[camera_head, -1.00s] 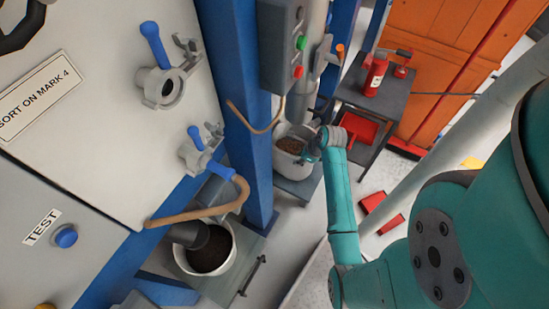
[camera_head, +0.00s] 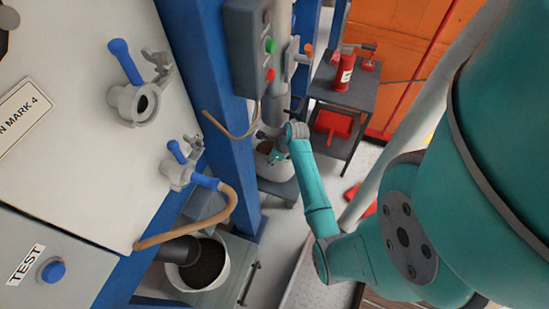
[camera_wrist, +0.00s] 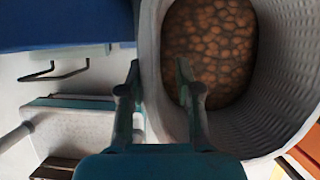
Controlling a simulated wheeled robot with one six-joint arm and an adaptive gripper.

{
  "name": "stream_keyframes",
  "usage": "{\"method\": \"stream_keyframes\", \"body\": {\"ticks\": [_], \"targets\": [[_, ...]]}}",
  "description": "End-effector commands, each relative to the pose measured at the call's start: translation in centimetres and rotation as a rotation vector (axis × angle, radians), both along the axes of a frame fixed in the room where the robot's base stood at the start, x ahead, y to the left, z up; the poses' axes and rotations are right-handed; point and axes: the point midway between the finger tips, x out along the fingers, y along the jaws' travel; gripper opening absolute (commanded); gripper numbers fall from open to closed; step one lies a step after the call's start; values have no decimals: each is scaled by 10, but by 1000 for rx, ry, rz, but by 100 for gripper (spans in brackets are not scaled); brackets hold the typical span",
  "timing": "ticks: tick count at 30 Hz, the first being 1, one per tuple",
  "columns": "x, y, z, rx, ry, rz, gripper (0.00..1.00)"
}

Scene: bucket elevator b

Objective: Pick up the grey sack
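The grey sack (camera_wrist: 285,75) is an open-topped, ribbed grey container with brown lumpy contents. It fills the right of the wrist view. In the head view the pale sack (camera_head: 279,172) stands on a low grey platform beside the blue column, partly hidden by my gripper (camera_head: 272,146). In the wrist view my gripper (camera_wrist: 158,78) is open, with its two fingers apart. The sack's near wall shows between them. The right finger is over the opening and the left finger is outside the wall. I cannot tell whether either finger touches it.
A blue column (camera_head: 200,60) and a grey control box (camera_head: 248,45) stand close by. A white bucket (camera_head: 222,275) of dark material sits under a spout at the front.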

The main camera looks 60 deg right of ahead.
Motion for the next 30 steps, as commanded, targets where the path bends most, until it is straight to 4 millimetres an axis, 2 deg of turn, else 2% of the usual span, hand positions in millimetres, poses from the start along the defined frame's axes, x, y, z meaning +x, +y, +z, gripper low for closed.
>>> {"method": "stream_keyframes", "body": {"ticks": [3,7,16,17,20,21,30], "targets": [[6,3,-17,3,2,1,34],[12,3,-30,0,1,1,34],[13,3,-34,0,0,0,34],[13,3,-34,0,0,0,28],[13,3,-34,0,0,0,4],[13,3,-34,0,0,0,0],[14,2,-32,-3,-3,0,0]]}}
